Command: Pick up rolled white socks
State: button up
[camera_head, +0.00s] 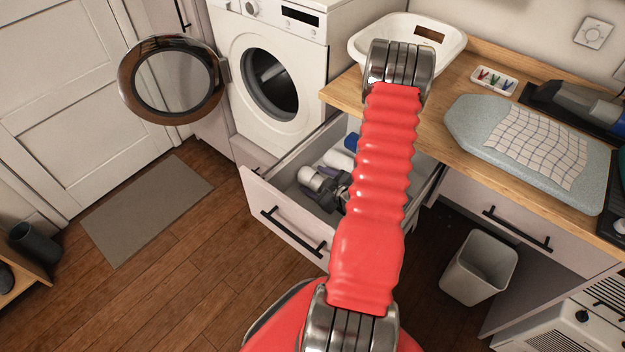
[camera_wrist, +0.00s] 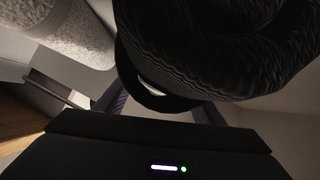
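A rolled pair of white socks (camera_head: 311,178) lies in the open drawer (camera_head: 291,212), in the head view. A light textured roll (camera_wrist: 68,28) fills the upper left of the wrist view and looks like these socks. My gripper (camera_wrist: 160,108) is low inside the drawer, with its two fingers apart. A dark ribbed roll (camera_wrist: 215,45) is very close to the wrist camera and hides the fingertips. The light roll is to the left of the fingers, apart from them. In the head view, my red arm hides part of the drawer.
A white roll (camera_head: 338,160) and a blue item (camera_head: 352,141) lie further back in the drawer. The washing machine (camera_head: 265,80) has its door (camera_head: 172,80) open. A white basket (camera_head: 440,45) stands on the counter (camera_head: 455,160). A bin (camera_head: 479,267) stands right of the drawer.

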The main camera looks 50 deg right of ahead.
aim_at(315, 178)
jog(key=c, duration=0.7)
notch_tip(315, 178, up, 18)
dwell(0.9)
dwell(0.5)
